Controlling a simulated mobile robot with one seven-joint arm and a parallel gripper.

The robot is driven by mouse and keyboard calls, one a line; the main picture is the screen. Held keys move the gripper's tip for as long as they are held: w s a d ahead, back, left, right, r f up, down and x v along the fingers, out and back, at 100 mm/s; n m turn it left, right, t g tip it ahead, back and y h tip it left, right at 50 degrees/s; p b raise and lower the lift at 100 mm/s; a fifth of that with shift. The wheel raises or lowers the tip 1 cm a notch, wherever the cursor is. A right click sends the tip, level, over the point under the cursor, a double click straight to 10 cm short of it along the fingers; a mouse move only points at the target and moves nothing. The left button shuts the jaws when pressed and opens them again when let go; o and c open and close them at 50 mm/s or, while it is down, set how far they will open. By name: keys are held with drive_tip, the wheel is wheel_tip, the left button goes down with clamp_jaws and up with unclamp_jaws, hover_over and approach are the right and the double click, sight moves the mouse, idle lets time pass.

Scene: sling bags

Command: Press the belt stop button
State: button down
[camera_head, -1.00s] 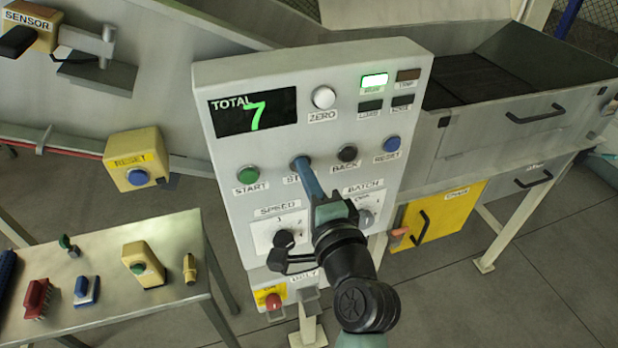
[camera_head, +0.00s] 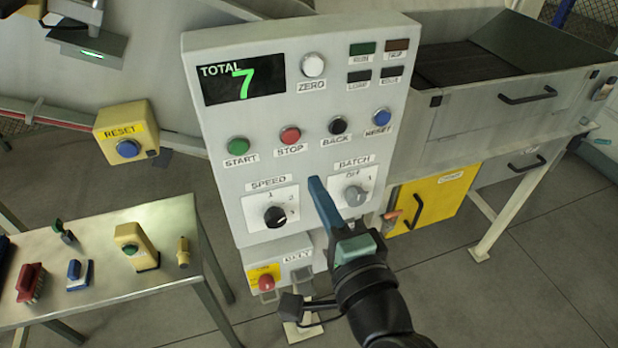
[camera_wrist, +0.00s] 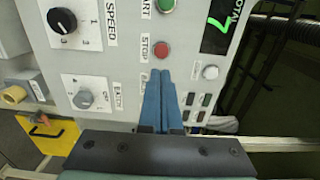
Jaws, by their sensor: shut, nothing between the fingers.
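The red STOP button (camera_head: 290,136) sits on the grey control panel (camera_head: 215,160), between the green START button (camera_head: 238,147) and the black BACK button (camera_head: 337,125). It also shows in the wrist view (camera_wrist: 161,49), just beyond my fingertips. My gripper (camera_head: 316,181) is shut and empty. In the head view its blue fingers are below and to the right of the STOP button, apart from it, between the SPEED and BATCH knobs. The display reads TOTAL 7. The RUN lamp (camera_head: 362,48) is dark green, unlit.
A yellow RESET box (camera_head: 126,132) is left of the panel. A red button on a yellow plate (camera_head: 265,280) sits below it. A metal table (camera_head: 100,232) with several small tools stands at lower left. A yellow cabinet door (camera_head: 440,199) is at right.

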drive_tip(key=v, duration=0.2)
drive_tip(key=shift+s+d+r, duration=0.15)
drive_tip(key=shift+s+r, duration=0.05)
drive_tip(key=shift+s, duration=0.1)
drive_tip(key=shift+s, duration=0.1)
idle(0.4)
